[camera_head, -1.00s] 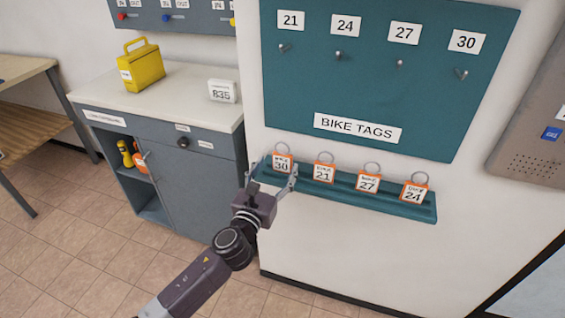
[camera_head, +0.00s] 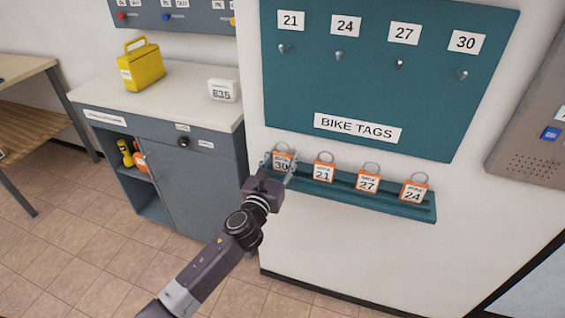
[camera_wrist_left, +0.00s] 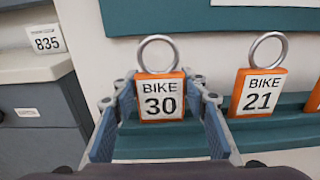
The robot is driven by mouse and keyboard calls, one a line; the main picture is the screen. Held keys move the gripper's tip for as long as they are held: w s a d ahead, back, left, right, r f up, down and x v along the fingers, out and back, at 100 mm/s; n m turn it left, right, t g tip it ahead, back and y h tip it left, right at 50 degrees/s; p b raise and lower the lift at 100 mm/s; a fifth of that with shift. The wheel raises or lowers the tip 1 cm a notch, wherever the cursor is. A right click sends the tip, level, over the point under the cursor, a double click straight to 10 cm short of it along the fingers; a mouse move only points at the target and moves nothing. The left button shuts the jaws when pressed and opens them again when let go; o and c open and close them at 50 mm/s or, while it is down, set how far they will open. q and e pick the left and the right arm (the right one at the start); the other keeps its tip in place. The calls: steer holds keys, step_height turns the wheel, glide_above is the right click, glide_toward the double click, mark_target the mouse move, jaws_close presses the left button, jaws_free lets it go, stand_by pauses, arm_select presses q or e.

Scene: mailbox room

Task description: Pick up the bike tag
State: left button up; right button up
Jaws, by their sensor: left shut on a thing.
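The bike tag 30 (camera_head: 282,161) is an orange-edged white tag with a metal ring on top. It stands upright at the left end of the teal ledge (camera_head: 400,208). My left gripper (camera_head: 281,165) is shut on tag 30, one finger on each side of it. In the left wrist view the tag 30 (camera_wrist_left: 161,98) sits between the blue-padded fingers (camera_wrist_left: 160,100). Tags 21 (camera_head: 324,172), 27 (camera_head: 368,180) and 24 (camera_head: 413,190) stand to its right on the ledge. My right gripper is not in view.
Above the ledge is a teal board (camera_head: 375,95) with empty hooks under labels 21, 24, 27 and 30. A grey cabinet (camera_head: 195,180) with a yellow box (camera_head: 141,68) and a white 835 block (camera_head: 222,92) stands close on the left. Open floor lies in front.

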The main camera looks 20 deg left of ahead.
arm_select(q)
steer(key=shift+r, duration=0.6)
step_height(320, 180, up, 19)
steer(key=p, duration=0.4)
steer(key=shift+p, duration=0.4)
